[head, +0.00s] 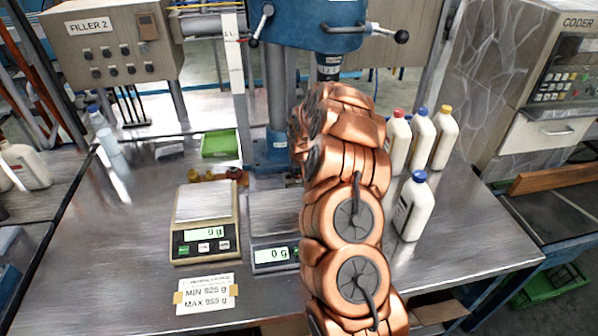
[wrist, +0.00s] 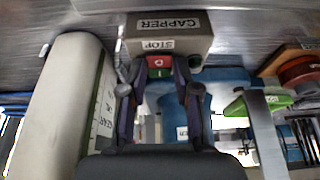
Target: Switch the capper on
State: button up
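The capper's control box (wrist: 166,38) is in the wrist view, labelled CAPPER upside down, with a STOP label under it. A red button (wrist: 158,62) and a green button (wrist: 155,73) show on it. In the head view the blue capper press (head: 318,28) stands at the back of the bench. My copper arm hides the gripper and the control box there.
Two scales (head: 205,250) (head: 275,268) reading 0 g stand left of my arm. White bottles (head: 398,140) with coloured caps stand right of it, a blue-capped one (head: 412,207) nearest. A green tray (head: 220,144) lies behind the scales. A large pale object (wrist: 72,105) is close at left in the wrist view.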

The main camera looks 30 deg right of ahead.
grip_shut()
